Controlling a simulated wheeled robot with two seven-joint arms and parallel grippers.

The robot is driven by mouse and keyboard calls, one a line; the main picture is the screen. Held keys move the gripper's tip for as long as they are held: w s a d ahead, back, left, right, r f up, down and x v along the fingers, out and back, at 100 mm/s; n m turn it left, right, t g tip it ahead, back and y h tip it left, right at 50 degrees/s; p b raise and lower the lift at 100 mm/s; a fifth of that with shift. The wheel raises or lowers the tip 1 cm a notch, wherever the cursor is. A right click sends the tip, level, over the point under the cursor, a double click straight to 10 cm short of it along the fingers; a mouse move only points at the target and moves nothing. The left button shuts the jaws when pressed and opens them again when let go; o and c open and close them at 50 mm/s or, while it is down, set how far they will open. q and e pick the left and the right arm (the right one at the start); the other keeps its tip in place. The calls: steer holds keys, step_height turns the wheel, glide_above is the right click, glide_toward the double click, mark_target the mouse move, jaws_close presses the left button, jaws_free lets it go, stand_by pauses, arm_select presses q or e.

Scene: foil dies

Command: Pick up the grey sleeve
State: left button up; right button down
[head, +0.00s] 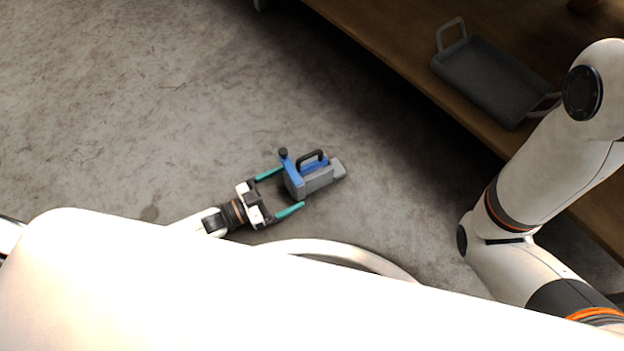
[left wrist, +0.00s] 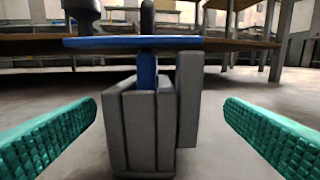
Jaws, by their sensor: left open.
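A blue and grey piece lies on the floor in the head view; its grey block-shaped part, which I take as the grey sleeve (head: 319,180), sits beside a blue part (head: 293,181). A black handle (head: 311,156) and a black knob (head: 283,152) stand on it. In the left wrist view the grey sleeve (left wrist: 140,125) shows as upright grey slabs under a flat blue plate (left wrist: 150,42). My left gripper (head: 292,188) is open, its teal fingers on either side of the piece's near end. In the wrist view both fingers stand clear of the grey slabs. My right gripper is out of view.
A dark tray with raised handles (head: 490,78) stands on a wooden shelf (head: 400,50) at the upper right. The concrete floor (head: 130,110) left of the piece is clear. My right arm shows at the right.

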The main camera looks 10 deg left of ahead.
mark_target(304, 177)
arm_select(q)
steer(key=shift+w+d+f, duration=0.1)
steer(key=shift+w+d, duration=0.15)
steer(key=shift+d, duration=0.05)
steer(key=b+x, duration=0.4)
steer(key=shift+w, duration=0.45)
steer(key=shift+w+d, duration=0.25)
steer(key=shift+d, duration=0.05)
jaws_close()
steer(key=shift+r, duration=0.25)
